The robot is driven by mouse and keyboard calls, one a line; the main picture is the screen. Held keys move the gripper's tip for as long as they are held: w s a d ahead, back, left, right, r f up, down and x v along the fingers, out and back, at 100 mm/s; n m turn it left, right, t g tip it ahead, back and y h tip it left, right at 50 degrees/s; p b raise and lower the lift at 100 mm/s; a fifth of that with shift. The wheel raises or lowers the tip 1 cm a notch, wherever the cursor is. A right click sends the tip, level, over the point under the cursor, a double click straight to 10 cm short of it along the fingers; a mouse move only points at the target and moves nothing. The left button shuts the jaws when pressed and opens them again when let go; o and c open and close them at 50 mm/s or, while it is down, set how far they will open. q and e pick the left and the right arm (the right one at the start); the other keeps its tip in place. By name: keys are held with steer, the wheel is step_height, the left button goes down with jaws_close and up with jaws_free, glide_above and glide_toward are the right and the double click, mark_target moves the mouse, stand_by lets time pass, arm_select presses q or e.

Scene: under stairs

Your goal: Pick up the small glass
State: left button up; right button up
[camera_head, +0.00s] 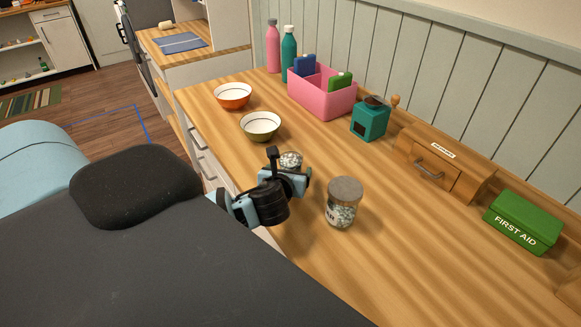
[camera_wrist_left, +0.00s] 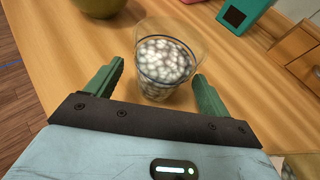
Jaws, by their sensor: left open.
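The small glass (camera_wrist_left: 166,62) is clear with a dark blue line near its rim and is filled with whitish pebble-like pieces. It stands upright on the wooden counter. In the head view the small glass (camera_head: 291,160) shows just behind my left gripper, which hides its lower part. My left gripper (camera_head: 296,172) is open. In the left wrist view its two green fingers (camera_wrist_left: 157,88) stand on either side of the glass's near lower part, with gaps visible at both sides. My right gripper is not in view.
A lidded jar (camera_head: 343,204) stands close to the right of my left gripper. Two bowls, an olive one (camera_head: 261,126) and an orange one (camera_head: 233,96), stand behind. A teal grinder (camera_head: 370,119), pink caddy (camera_head: 322,94), wooden drawer box (camera_head: 440,167) and green first-aid box (camera_head: 523,221) line the wall.

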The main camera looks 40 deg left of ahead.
mark_target(288, 162)
arm_select(q)
steer(key=shift+w+a, duration=0.15)
steer(key=shift+w, duration=0.15)
steer(key=c, duration=1.3)
steer(key=shift+r, duration=0.15)
steer(key=shift+r, duration=1.55)
steer(key=shift+s+a+r, duration=0.2)
steer(key=shift+s+r, duration=0.05)
steer(key=shift+s, duration=2.35)
steer(key=shift+s+a+r, duration=0.2)
steer(key=shift+s+r, duration=0.05)
steer(key=shift+s, duration=2.3)
steer(key=shift+s+a+r, duration=0.2)
steer(key=shift+s+r, duration=0.05)
steer(key=shift+s, duration=2.35)
steer(key=shift+s, duration=0.25)
